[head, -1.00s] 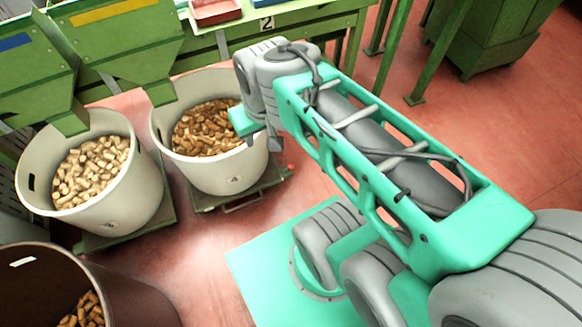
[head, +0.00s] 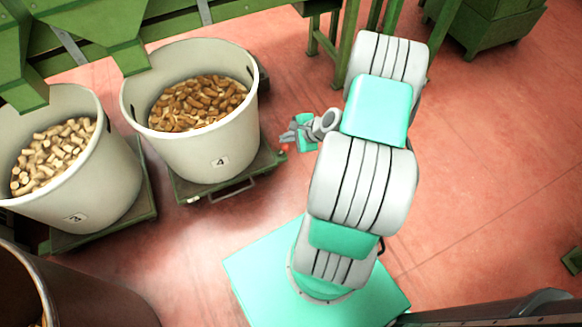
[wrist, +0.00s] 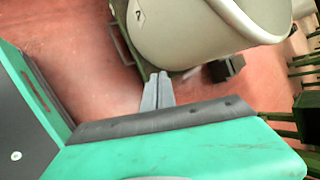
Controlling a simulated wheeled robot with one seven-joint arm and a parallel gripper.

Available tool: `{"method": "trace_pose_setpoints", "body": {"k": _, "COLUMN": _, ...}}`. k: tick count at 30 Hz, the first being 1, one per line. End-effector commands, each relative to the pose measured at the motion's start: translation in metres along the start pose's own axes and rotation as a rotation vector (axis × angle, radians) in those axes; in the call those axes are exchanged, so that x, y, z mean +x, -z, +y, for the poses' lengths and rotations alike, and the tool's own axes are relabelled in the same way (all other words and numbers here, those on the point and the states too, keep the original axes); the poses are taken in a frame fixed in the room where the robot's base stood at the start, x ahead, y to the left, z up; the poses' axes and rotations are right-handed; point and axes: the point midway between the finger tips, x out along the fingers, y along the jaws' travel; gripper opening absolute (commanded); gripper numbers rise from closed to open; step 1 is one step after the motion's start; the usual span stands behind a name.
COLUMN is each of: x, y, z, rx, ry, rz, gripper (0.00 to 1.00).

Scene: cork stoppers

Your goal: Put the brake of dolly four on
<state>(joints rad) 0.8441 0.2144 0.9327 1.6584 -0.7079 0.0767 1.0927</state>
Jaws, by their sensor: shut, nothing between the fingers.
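Dolly four (head: 264,165) is the low green platform under the white bin marked 4 (head: 195,150), which is full of brown corks. A metal handle (head: 232,192) sticks out of the dolly's front edge. A small red part (head: 284,148) shows at its right corner, close to my gripper (head: 287,137). My gripper is shut and empty, beside the dolly's right side. In the wrist view its fingers (wrist: 157,92) are together over the dolly's edge, below the bin (wrist: 195,35). I cannot tell whether they touch anything. The red part is not visible there.
A white bin marked 3 (head: 75,190) with pale corks stands on another green dolly (head: 95,232) to the left. A dark brown bin (head: 85,290) is at the lower left. Green hoppers (head: 85,20) hang over the bins.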

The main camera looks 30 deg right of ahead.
Motion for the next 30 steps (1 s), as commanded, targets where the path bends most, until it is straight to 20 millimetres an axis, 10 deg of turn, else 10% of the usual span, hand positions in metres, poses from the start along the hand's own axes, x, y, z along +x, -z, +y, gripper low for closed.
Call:
{"method": "trace_pose_setpoints", "body": {"k": 3, "x": 0.065, "y": 0.077, "z": 0.075, "rx": 0.494, "ry": 0.19, "rz": -0.033, "gripper": 0.0}}
{"method": "trace_pose_setpoints", "body": {"k": 9, "x": 0.094, "y": 0.131, "z": 0.135, "rx": 1.043, "ry": 0.45, "rz": -0.097, "gripper": 0.0}}
{"method": "trace_pose_setpoints", "body": {"k": 23, "x": 0.095, "y": 0.137, "z": 0.141, "rx": 1.15, "ry": 0.503, "rz": -0.115, "gripper": 0.0}}
{"method": "trace_pose_setpoints", "body": {"k": 30, "x": 0.13, "y": 0.143, "z": 0.128, "rx": 1.142, "ry": 0.498, "rz": -0.116, "gripper": 0.0}}
